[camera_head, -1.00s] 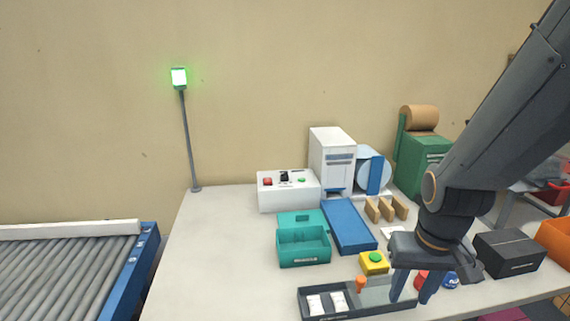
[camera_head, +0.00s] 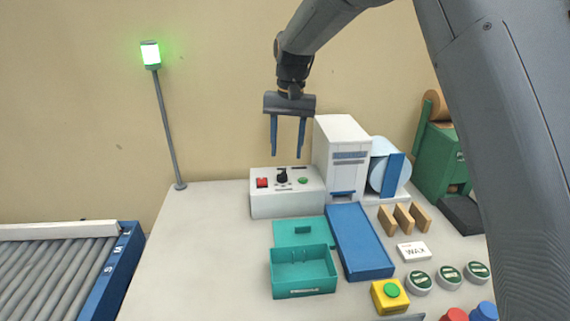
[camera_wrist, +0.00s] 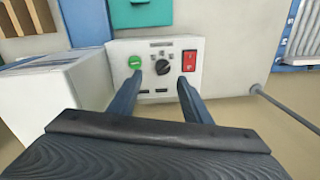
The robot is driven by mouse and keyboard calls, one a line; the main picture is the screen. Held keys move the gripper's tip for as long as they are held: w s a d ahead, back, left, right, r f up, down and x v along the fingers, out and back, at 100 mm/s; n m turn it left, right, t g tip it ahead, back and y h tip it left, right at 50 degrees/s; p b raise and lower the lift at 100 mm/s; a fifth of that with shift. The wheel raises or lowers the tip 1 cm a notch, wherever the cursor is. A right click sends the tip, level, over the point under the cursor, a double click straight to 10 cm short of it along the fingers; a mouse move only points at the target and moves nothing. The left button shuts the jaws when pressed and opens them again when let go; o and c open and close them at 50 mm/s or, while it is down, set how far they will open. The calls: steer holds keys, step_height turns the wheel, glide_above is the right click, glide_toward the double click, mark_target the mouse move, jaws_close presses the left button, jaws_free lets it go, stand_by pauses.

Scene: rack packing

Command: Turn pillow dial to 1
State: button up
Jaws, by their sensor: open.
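The black dial (camera_head: 282,175) sits on the top panel of a white control box (camera_head: 285,206), between a red switch (camera_head: 262,183) and a green button (camera_head: 303,181). My gripper (camera_head: 288,156) is open and empty, with its blue fingers pointing down above the box. In the wrist view the dial (camera_wrist: 162,66) lies ahead between the two fingertips (camera_wrist: 160,80), apart from them. The red switch (camera_wrist: 190,62) and green button (camera_wrist: 135,62) flank it there. Small marks surround the dial, but I cannot read its setting.
A white machine (camera_head: 340,155) with a blue chute (camera_head: 358,240) stands right of the box. A teal open bin (camera_head: 303,283) is in front. Wooden blocks (camera_head: 404,217), a WAX box (camera_head: 413,251) and round tins (camera_head: 450,273) lie to the right. A lit green lamp (camera_head: 151,54) stands left.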

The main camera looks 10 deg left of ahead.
mark_target(283, 171)
steer(key=shift+w+a+f, duration=0.1)
steer(key=shift+a, duration=0.2)
steer(key=shift+a+f, duration=0.1)
steer(key=shift+f, duration=0.25)
steer(key=shift+a+f+p, duration=0.15)
steer(key=shift+f+p, duration=1.1)
steer(key=shift+f, duration=2.1)
steer(key=c, duration=1)
